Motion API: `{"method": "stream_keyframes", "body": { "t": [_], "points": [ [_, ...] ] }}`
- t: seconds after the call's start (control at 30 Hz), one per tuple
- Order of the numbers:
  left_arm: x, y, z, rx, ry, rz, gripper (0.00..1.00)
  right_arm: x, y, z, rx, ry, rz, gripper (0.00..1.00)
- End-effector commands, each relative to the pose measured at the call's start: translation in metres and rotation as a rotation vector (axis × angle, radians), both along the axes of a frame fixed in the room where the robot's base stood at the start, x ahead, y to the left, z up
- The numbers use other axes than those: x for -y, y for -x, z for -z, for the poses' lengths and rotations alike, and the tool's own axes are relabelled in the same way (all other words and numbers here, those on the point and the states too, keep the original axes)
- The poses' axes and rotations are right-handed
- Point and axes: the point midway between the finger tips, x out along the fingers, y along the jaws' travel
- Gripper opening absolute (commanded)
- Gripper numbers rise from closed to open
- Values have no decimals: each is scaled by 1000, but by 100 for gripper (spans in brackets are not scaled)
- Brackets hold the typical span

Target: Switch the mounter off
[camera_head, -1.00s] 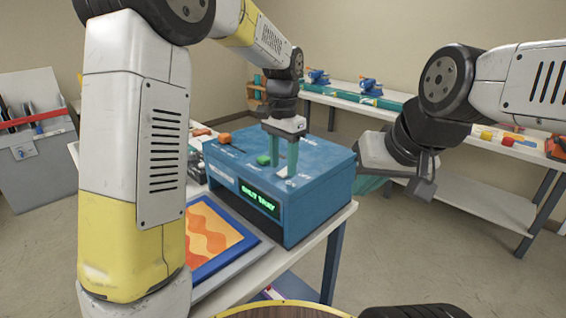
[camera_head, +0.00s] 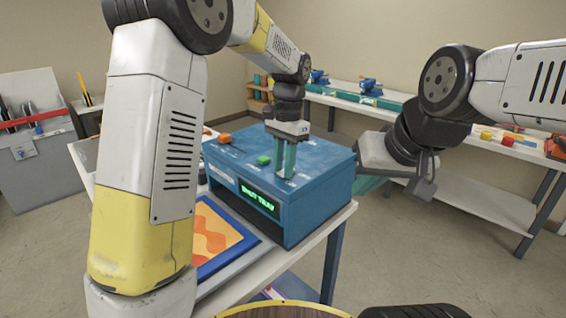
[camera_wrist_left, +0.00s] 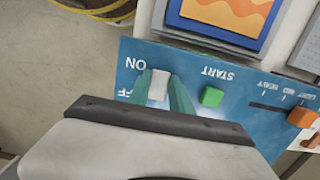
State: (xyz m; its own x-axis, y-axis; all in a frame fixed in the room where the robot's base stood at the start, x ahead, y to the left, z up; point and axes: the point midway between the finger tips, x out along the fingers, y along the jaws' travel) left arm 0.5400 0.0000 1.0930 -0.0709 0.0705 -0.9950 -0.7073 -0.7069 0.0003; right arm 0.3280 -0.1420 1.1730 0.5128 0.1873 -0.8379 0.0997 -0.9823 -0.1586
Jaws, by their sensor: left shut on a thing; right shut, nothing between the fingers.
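The mounter (camera_head: 325,198) is a blue box-shaped machine on the table, with a lit green display (camera_head: 260,198) on its front. Its white switch (camera_wrist_left: 159,85) shows in the left wrist view, beside the printed ON; the OFF label is partly hidden by a finger. My left gripper (camera_head: 286,172) points down at the mounter's top; in the left wrist view its teal fingers (camera_wrist_left: 160,88) are shut on the switch, one on each side. My right gripper (camera_head: 370,187) is shut and empty, right of the mounter, partly hidden by its own wrist.
A green START button (camera_wrist_left: 211,97) and an orange slider knob (camera_wrist_left: 302,118) sit on the same panel. A framed orange picture (camera_head: 215,240) lies in front of the mounter. A long bench (camera_head: 470,195) stands behind at the right, with open floor between.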

Motion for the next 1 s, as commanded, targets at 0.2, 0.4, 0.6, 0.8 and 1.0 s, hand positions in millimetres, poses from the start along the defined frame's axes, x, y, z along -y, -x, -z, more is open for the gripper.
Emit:
{"method": "stream_keyframes", "body": {
  "t": [0.2,0.4,0.6,0.8,1.0],
  "points": [
    [4,-5,0,-110,-111,1,0,0,0,0,0,0,0,0],
    [4,-4,-2,-137,-139,0,0,0,0,0,0,0,0,0],
    [4,-4,-2,-137,-139,0,0,0,0,0,0,0,0,0],
    [4,-4,-2,-136,-138,0,47,0,0,0,0,0,0,0],
    [4,-4,-2,-137,-137,0,47,0,0,0,0,0,0,0]
  ]
}}
